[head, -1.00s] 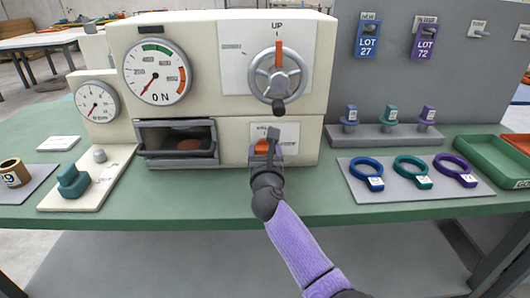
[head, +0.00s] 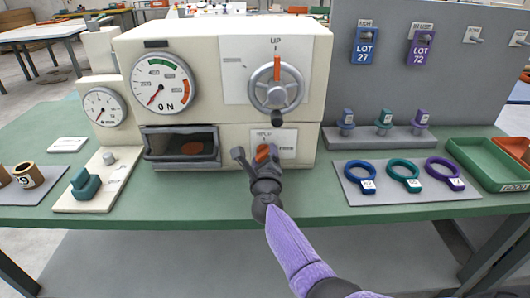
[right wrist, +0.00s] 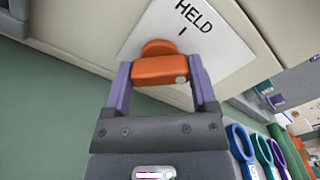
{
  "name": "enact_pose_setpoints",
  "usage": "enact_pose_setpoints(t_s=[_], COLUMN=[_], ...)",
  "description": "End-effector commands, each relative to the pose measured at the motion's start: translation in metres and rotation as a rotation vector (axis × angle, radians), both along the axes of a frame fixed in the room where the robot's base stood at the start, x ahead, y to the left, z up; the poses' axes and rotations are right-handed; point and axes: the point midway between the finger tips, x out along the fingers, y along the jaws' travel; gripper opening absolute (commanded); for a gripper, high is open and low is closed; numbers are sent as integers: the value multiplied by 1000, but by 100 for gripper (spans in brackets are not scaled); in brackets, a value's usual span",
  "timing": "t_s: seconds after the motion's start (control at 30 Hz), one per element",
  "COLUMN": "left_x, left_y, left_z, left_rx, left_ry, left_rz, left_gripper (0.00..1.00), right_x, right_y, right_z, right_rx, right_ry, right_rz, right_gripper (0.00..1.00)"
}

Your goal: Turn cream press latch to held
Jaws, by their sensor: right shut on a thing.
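The cream press (head: 205,50) stands on the green bench. Its orange latch (head: 263,153) is on the lower right of its front, on a white label plate (head: 287,142). My right gripper (head: 257,157) is at the latch, coming from below. In the right wrist view the orange latch (right wrist: 160,69) sits between the two purple fingers, and my right gripper (right wrist: 163,80) is shut on it. The label there reads HELD with a mark under it. In the head view the gripper hides part of the latch and label. My left gripper is not in view.
Above the latch is a handwheel (head: 275,85) with an orange pointer towards UP. An open drawer (head: 182,148) is left of the latch. A grey mat (head: 405,190) with blue, teal and purple rings lies right. A green tray (head: 488,160) stands farther right.

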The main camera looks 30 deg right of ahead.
Motion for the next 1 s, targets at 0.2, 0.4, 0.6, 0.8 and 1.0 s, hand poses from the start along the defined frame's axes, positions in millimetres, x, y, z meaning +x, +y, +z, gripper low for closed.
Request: enact_pose_setpoints(t_s=[0.2, 0.4, 0.6, 0.8, 1.0], left_x=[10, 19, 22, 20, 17], left_y=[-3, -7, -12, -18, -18], left_z=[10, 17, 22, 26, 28], left_rx=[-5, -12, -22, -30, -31], left_ry=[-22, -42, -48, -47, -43], left_rz=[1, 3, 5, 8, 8], left_gripper=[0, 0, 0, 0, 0], right_x=[0, 0, 0, 0, 0], right_y=[1, 1, 1, 1, 1], right_z=[1, 0, 0, -1, -1], right_rx=[-169, -328, -468, -579, -650], right_ry=[108, 205, 292, 358, 403], right_rz=[1, 3, 3, 3, 2], right_gripper=[15, 15, 15, 15, 15])
